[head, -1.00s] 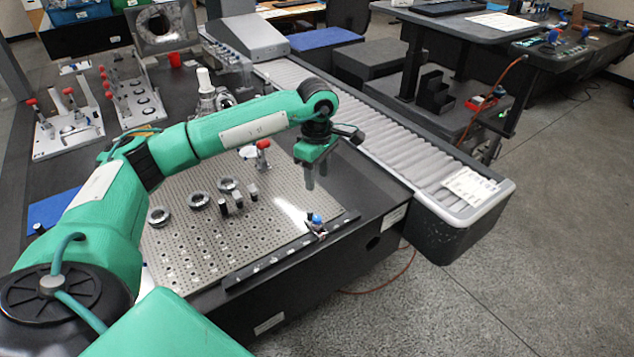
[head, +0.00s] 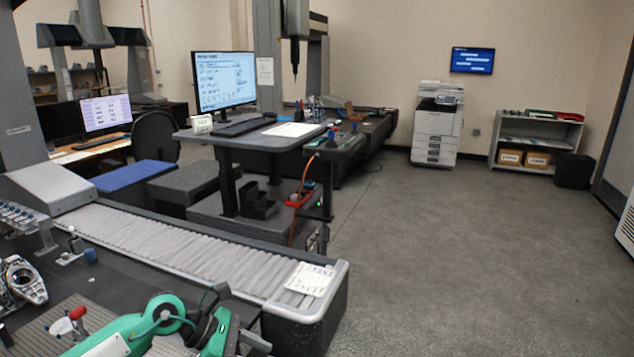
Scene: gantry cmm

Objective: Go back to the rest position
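My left arm (head: 120,338) comes in at the bottom left of the head view, over the perforated fixture plate (head: 60,315). Its wrist end and the green upper part of my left gripper (head: 217,336) show at the bottom edge. The fingers are cut off by the frame, so I cannot see whether they are open or shut, or whether they hold anything. My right arm and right gripper are not in view.
A roller conveyor (head: 180,245) with a paper sheet (head: 310,279) on its end runs beside the dark bench. A red-handled clamp (head: 76,313) stands near my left arm. A desk with a monitor (head: 223,80) stands behind. The grey floor (head: 470,250) at right is open.

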